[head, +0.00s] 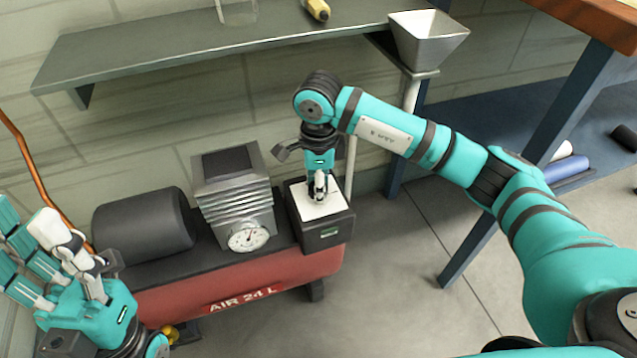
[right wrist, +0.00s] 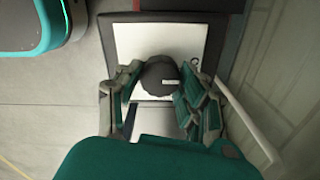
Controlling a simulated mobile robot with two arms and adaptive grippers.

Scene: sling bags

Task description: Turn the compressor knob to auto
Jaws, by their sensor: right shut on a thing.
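The compressor (head: 240,283) is a red tank marked "AIR 24 L". On its right end sits a black switch box (head: 322,236) with a white top plate (head: 310,205). In the right wrist view a dark round knob (right wrist: 158,76) stands on this plate (right wrist: 185,42), with a short white mark toward its right side. Part of a dark marking shows on the plate to the right; I cannot read it. My right gripper (head: 319,190) points down, shut on the knob, with fingers on both sides. The knob is hidden in the head view. My left gripper (head: 62,250) is open and empty at lower left.
A ribbed pump block with a round gauge (head: 248,237) stands left of the switch box, and a dark cylinder (head: 145,224) beyond it. A shelf (head: 200,55) and a metal funnel (head: 428,40) are above. A blue table leg (head: 470,240) stands right. A copper pipe runs at far left.

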